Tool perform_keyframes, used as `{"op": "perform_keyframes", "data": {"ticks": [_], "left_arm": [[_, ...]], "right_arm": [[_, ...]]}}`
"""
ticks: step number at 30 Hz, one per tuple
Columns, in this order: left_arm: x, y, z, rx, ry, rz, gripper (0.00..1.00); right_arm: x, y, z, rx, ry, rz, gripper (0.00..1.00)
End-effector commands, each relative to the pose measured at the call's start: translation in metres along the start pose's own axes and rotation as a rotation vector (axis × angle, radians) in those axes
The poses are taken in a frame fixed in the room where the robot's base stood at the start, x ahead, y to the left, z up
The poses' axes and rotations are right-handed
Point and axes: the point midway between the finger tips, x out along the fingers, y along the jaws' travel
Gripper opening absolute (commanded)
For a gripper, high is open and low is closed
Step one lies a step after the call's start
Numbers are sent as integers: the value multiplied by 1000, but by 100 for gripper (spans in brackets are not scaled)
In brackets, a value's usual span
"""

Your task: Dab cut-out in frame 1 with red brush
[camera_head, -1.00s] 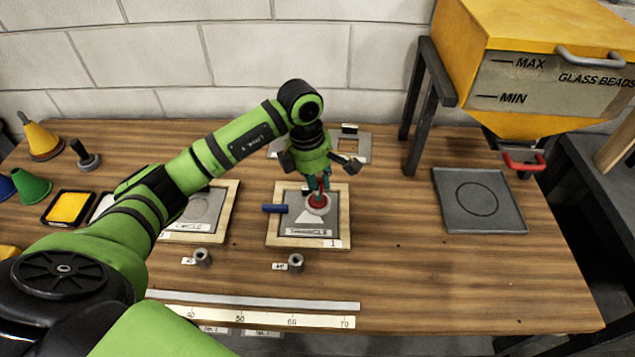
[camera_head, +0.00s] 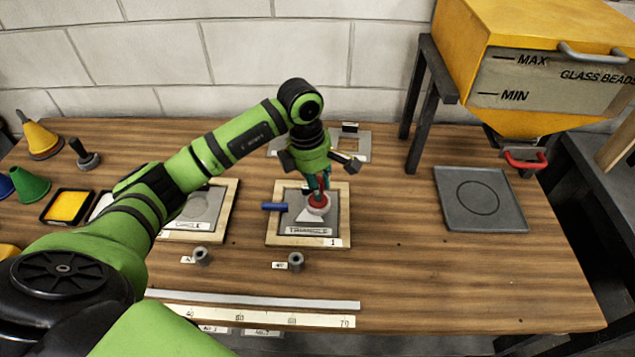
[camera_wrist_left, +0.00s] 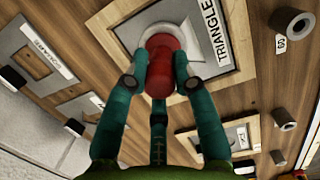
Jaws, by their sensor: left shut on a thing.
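My left gripper (camera_head: 319,188) is shut on the red brush (camera_head: 317,200), which stands over the triangle stencil of frame 1 (camera_head: 273,239). The brush's pale round head reaches down over the upper part of the white triangular cut-out (camera_head: 312,216) and hides it there. I cannot tell whether the head touches the surface. In the left wrist view the gripper (camera_wrist_left: 160,80) holds the red handle (camera_wrist_left: 160,62) over the grey stencil plate, beside the TRIANGLE label (camera_wrist_left: 212,33). My right gripper is not in view.
The circle frame (camera_head: 226,225) lies to the left, partly behind my arm. A yellow tray (camera_head: 67,206) and cones stand far left. A grey plate with a circle (camera_head: 479,199) lies right, below the glass bead hopper (camera_head: 545,70). Metal nuts (camera_head: 296,262) and a ruler (camera_head: 265,318) lie in front.

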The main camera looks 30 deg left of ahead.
Motion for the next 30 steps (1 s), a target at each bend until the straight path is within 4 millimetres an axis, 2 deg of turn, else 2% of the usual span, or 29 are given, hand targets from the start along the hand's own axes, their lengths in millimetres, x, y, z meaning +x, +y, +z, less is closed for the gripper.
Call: {"op": "perform_keyframes", "data": {"ticks": [13,23,26,30], "left_arm": [[-38,1,5,0,0,2,0],[-41,0,6,0,0,1,0],[-41,1,0,-3,1,2,0],[-44,0,-23,-3,7,3,0]], "right_arm": [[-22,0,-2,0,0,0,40],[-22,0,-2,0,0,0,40],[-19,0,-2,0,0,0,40],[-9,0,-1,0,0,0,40]]}}
